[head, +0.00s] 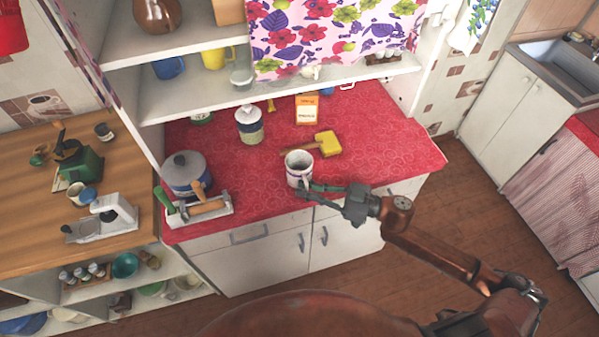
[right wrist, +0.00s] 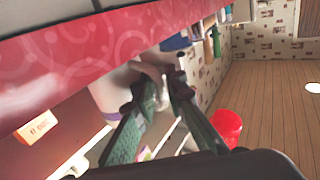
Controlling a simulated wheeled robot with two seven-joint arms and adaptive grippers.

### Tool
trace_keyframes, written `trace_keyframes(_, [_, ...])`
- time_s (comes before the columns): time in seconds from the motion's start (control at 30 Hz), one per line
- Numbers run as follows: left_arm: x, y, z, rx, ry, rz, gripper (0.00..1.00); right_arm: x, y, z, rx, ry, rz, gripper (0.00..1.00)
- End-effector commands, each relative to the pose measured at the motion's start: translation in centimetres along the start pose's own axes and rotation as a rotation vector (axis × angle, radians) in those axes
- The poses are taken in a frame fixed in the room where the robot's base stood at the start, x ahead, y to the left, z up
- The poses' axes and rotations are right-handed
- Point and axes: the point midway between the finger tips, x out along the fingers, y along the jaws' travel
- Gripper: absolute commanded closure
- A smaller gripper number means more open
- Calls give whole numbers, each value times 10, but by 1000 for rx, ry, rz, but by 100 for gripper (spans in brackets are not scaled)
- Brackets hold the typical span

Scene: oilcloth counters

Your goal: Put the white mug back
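The white mug (head: 297,162), with a dark band and coloured marks, is upright at the front edge of the red counter, its handle towards my right gripper. I cannot tell whether it rests on the counter or hangs just above it. My right gripper (head: 308,187) reaches in from the right. In the right wrist view, the fingers (right wrist: 163,82) close in on the handle of the mug (right wrist: 108,92), which looks pinched between the tips. My left gripper is out of view.
The red counter (head: 375,145) is clear on its right. Behind the mug are a yellow-headed mallet (head: 327,144), an orange-and-white box (head: 306,109) and a canister (head: 249,125). A pot (head: 184,172) stands left. The shelf (head: 200,98) above holds a blue mug (head: 168,68) and yellow mug (head: 217,57).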

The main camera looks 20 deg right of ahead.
Motion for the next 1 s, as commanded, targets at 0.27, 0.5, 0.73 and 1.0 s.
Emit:
trace_keyframes(0.27, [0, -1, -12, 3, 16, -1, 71, 1, 0, 0, -1, 0, -2, 94])
trace_keyframes(0.5, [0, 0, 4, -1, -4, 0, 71, 1, 0, 0, -1, 0, -2, 100])
trace_keyframes(0.73, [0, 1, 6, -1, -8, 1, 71, 1, 0, 0, -1, 0, -2, 100])
trace_keyframes(1.0, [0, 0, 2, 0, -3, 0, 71, 1, 0, -1, -2, 1, -2, 100])
